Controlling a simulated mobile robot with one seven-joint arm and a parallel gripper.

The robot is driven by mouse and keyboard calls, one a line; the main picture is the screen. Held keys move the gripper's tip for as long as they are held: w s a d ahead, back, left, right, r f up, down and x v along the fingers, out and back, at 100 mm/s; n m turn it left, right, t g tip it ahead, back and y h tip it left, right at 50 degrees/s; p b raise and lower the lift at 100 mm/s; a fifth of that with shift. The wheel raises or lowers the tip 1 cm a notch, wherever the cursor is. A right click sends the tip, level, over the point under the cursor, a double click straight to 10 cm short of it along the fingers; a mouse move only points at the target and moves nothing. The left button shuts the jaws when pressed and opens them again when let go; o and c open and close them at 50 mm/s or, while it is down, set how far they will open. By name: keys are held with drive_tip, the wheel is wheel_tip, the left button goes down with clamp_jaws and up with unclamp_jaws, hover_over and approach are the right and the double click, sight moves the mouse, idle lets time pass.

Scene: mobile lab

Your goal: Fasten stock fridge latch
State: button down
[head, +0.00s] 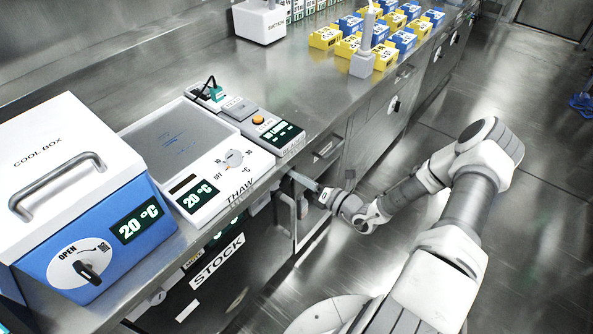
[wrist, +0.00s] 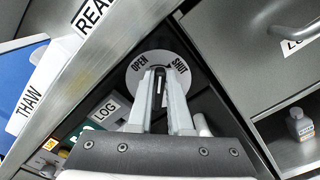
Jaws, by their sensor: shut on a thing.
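A round white latch plate (wrist: 138,76) marked OPEN on its left and SHUT on its right shows in the wrist view, on a dark panel under the counter edge. My gripper (wrist: 160,84) is shut on the latch's dark knob at the plate's middle. The knob is mostly hidden between the fingers, and I cannot tell exactly which mark it points to. In the head view my gripper (head: 303,182) reaches in at the counter's front edge, and the latch is hidden there. The dark fridge front with the STOCK label (head: 217,262) is below the counter, to the left of my gripper.
The blue and white cool box (head: 85,190) and the thaw plate unit (head: 190,135) stand on the counter. A LOG label (wrist: 104,108) is left of the latch. A drawer (wrist: 235,60) and an open shelf with a small bottle (wrist: 299,124) are to its right.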

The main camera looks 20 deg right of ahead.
drive_tip(key=shift+w+d+f+m+p, duration=0.1)
drive_tip(key=shift+f+m+p, duration=0.2)
drive_tip(key=shift+m, duration=1.15)
drive_tip(key=shift+w+d+f+m+p, duration=0.1)
drive_tip(key=shift+f+m+p, duration=0.2)
drive_tip(key=shift+m, duration=1.1)
drive_tip(key=shift+d+f+m+p, duration=0.1)
drive_tip(key=shift+f+m+p, duration=0.2)
drive_tip(key=shift+m, duration=1.15)
drive_tip(key=c, duration=0.8)
unclamp_jaws()
drive_tip(key=shift+c, duration=0.2)
drive_tip(key=p+v, duration=0.1)
drive_tip(key=v, duration=1.6)
drive_tip(key=shift+s, duration=0.15)
drive_tip(key=shift+d, duration=0.1)
